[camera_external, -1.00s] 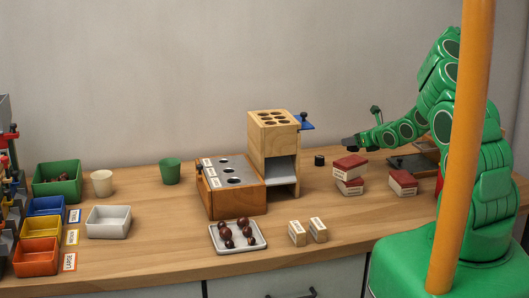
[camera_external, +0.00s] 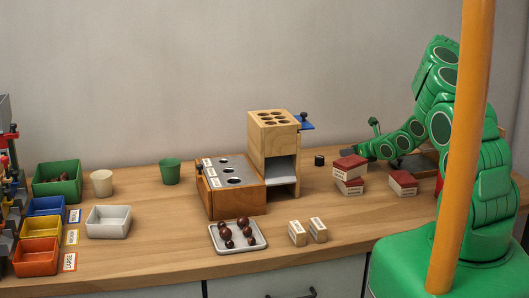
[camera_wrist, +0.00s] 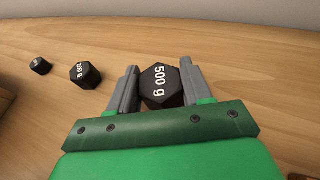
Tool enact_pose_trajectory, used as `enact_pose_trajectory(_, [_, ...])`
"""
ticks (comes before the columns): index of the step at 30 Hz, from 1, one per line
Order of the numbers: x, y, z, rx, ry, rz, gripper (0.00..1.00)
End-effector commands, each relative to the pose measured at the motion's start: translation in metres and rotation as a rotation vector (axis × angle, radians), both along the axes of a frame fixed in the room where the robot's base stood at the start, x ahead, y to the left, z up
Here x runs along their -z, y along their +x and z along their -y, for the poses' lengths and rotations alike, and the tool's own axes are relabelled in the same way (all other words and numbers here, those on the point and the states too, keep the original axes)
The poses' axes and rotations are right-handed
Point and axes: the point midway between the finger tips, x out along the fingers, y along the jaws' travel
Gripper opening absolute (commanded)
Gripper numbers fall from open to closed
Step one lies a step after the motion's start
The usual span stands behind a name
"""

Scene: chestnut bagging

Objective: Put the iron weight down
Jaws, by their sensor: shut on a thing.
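The iron weight (camera_wrist: 161,88) is a black hexagonal block marked 500 g. In the wrist view it sits between the two grey fingers of my gripper (camera_wrist: 160,68), which touch its sides. In the external view my gripper (camera_external: 358,151) is low over the right part of the worktop, partly behind the stacked red boxes. The held weight is hidden there. It is at or very close to the wood; I cannot tell whether it touches.
In the wrist view a 200 g weight (camera_wrist: 84,75) and a smaller weight (camera_wrist: 40,66) stand to the left on bare wood. Red boxes (camera_external: 350,163) stand in front of my gripper. A wooden dispenser (camera_external: 273,150) stands further left, with a black weight (camera_external: 319,160) beside it.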

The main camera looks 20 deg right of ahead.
Motion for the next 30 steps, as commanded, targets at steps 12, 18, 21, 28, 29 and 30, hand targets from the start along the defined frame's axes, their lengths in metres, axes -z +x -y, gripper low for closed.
enact_pose_trajectory(12, [0.001,0.000,0.000,0.000,0.000,0.001,0.74])
enact_pose_trajectory(18, [0.001,0.000,0.000,0.000,0.000,0.001,0.74])
enact_pose_trajectory(21, [-0.001,0.000,0.000,0.000,0.000,0.001,0.74])
enact_pose_trajectory(28, [-0.008,-0.013,0.008,0.004,0.002,0.001,0.74])
enact_pose_trajectory(29, [-0.010,-0.016,0.009,0.005,0.002,0.002,0.74])
enact_pose_trajectory(30, [-0.012,-0.020,0.011,0.003,0.001,0.004,0.74])
